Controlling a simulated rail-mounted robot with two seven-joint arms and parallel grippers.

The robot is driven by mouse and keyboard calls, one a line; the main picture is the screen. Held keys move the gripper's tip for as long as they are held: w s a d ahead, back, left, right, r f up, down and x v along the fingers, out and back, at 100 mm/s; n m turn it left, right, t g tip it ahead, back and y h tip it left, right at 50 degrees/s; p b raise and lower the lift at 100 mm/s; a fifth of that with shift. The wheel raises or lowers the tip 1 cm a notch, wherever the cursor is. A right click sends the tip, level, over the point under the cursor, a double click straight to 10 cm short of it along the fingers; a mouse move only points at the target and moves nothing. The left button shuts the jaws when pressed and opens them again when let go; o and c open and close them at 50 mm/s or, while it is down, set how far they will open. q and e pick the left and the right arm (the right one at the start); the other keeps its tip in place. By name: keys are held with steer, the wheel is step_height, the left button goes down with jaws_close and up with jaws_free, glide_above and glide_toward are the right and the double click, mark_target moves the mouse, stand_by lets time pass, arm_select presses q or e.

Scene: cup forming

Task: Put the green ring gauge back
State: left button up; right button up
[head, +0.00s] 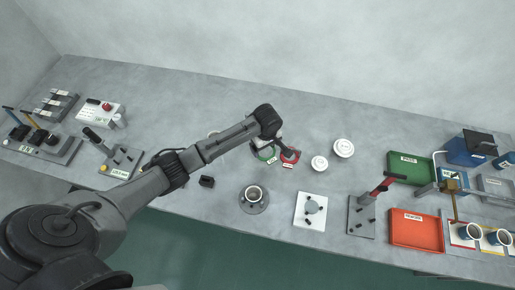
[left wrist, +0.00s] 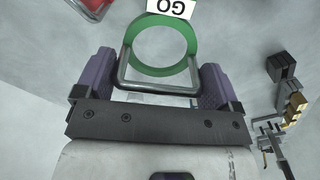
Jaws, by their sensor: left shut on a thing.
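The green ring gauge shows in the left wrist view (left wrist: 160,70) as a green ring with a white "GO" tag and a dark wire handle. My left gripper (left wrist: 157,84) has its purple-padded fingers shut on that handle. In the head view the green ring (head: 266,158) is partly hidden under my left wrist, just left of a red ring gauge (head: 291,157). I cannot tell whether the green ring touches the table or hangs just above it. My right gripper is not in view.
Two white round pieces (head: 320,163) (head: 343,148) lie right of the rings. Green (head: 411,167) and orange (head: 416,231) trays are at right. The table behind the rings is clear.

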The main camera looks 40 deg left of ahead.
arm_select(q)
steer(key=a+f, duration=0.1)
steer(key=a, duration=0.1)
steer(key=a+f, duration=0.1)
steer(key=a, duration=0.1)
steer(key=shift+f, duration=0.15)
step_height(320, 180, down, 3)
steer(key=shift+d+f+b, duration=0.1)
steer(key=shift+f+b, duration=0.1)
steer(key=shift+b, duration=0.4)
steer(key=shift+f, duration=0.3)
steer(key=o, duration=0.7)
steer(key=shift+f, duration=0.15)
step_height(320, 180, up, 12)
steer(key=shift+r+p, duration=0.15)
steer(key=shift+p, duration=0.9)
